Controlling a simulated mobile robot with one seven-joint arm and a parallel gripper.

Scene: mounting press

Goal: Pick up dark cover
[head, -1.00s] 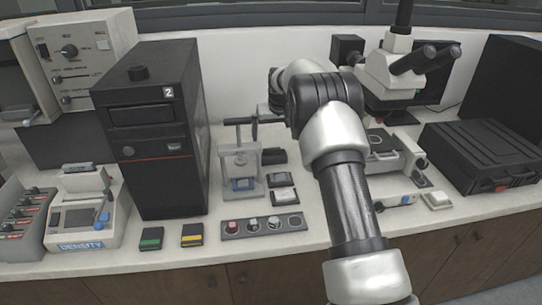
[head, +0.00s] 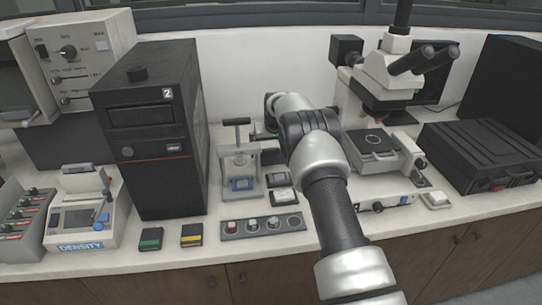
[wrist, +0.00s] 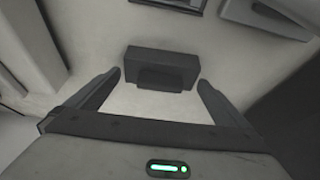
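The dark cover (wrist: 161,66) is a dark grey block with a raised or stepped front part, lying on the pale worktop in the wrist view. In the head view the dark cover (head: 273,157) shows beside the small mounting press (head: 240,168), on its right. My gripper (wrist: 158,82) is open and empty, its two fingers either side of the cover's near part in the picture. I cannot tell how far above the cover the fingertips are.
A black tower unit (head: 155,130) stands left of the press. Small white-topped devices (head: 281,194) and a knob panel (head: 262,225) lie in front. A microscope (head: 385,75) and a black case (head: 478,155) stand to the right.

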